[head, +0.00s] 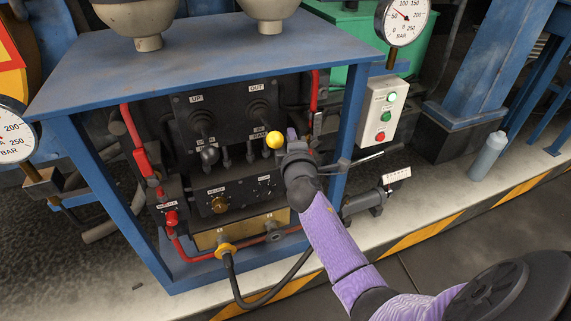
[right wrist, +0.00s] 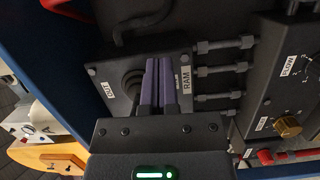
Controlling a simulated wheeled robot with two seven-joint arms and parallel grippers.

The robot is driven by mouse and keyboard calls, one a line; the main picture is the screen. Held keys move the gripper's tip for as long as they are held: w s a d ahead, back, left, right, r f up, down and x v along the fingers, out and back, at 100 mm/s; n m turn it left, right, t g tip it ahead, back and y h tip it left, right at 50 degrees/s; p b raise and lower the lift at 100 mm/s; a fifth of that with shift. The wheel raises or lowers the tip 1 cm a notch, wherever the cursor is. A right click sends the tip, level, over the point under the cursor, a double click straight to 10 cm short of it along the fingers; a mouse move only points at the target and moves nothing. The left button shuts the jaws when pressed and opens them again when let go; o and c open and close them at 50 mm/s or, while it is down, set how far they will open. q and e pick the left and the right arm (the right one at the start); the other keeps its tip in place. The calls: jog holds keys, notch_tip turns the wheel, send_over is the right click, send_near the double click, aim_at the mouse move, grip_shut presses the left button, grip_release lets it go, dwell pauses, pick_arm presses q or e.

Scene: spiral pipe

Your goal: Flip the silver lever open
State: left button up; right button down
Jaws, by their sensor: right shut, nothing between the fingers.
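A silver lever (head: 362,159) sticks out to the right from beside the right post of the blue frame in the head view. I cannot make it out in the right wrist view. My right gripper (head: 291,134) is in front of the black control panel, left of the silver lever and apart from it. In the right wrist view its purple fingers (right wrist: 158,84) are shut together and empty, in front of a black plate with OUT and RAM labels. My left gripper is in neither view.
The blue frame (head: 72,82) surrounds the panel. A yellow knob (head: 275,139) is close to my right fingers. Red pipes (head: 133,130) run along the left. A white button box (head: 381,112) and a grey fitting (head: 364,203) are at right. A dark hose (head: 238,287) hangs in front.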

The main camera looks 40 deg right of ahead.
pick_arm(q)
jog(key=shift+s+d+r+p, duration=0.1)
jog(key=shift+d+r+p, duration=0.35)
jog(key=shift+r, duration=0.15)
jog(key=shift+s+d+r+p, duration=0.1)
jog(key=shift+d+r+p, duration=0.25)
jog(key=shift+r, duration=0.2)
pick_arm(e)
jog(key=v, duration=0.8)
jog(key=shift+s+d, duration=0.3)
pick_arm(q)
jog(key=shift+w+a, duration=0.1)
pick_arm(e)
jog(key=shift+f, duration=0.1)
